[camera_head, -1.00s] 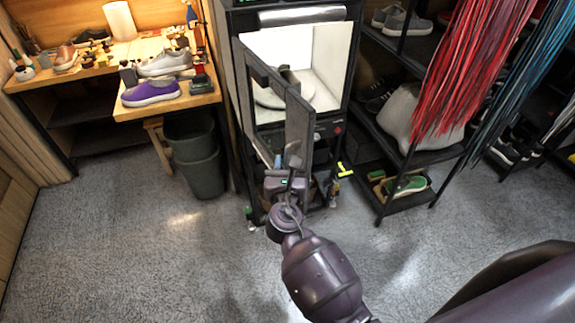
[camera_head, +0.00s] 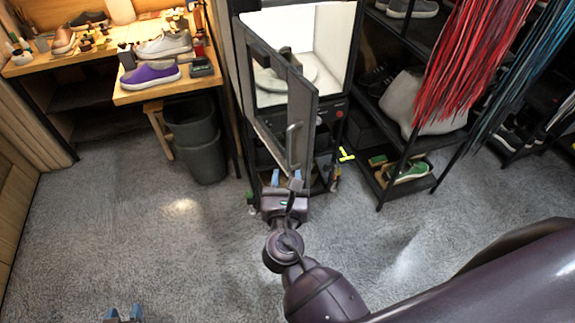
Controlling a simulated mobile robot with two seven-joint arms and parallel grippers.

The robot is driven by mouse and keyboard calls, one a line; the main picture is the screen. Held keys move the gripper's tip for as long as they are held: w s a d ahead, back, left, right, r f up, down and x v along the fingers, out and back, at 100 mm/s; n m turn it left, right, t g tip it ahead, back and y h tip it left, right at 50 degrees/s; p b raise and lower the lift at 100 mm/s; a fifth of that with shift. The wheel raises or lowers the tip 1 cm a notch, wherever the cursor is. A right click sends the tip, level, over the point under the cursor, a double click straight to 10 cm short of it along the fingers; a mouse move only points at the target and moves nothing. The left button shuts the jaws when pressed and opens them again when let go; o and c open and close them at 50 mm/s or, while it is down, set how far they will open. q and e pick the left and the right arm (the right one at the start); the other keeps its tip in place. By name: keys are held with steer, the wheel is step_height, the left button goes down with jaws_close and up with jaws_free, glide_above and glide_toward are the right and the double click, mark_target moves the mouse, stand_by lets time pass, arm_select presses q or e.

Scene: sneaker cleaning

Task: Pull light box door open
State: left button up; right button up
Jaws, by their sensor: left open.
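The light box (camera_head: 330,40) stands at the back centre with a bright white inside. Its grey-framed glass door (camera_head: 311,105) is swung out towards me, hinged on the left, with a vertical metal handle (camera_head: 291,147) near its free edge. My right gripper (camera_head: 287,178) is open just below and in front of the handle, and its blue fingertips look apart and empty. Whether it touches the door I cannot tell. My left gripper (camera_head: 124,314) is open and empty at the bottom left edge, far from the door. Through the glass, a dark item sits on a round white stand (camera_head: 270,82).
A wooden bench (camera_head: 150,93) with shoes and tools is at the left, with a dark bin (camera_head: 197,140) beside the box. A shoe rack (camera_head: 385,135) with hanging red laces (camera_head: 465,70) stands right. The grey floor in front is clear.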

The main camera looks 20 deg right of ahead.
steer(key=shift+s+a, duration=0.2)
steer(key=shift+s, duration=0.35)
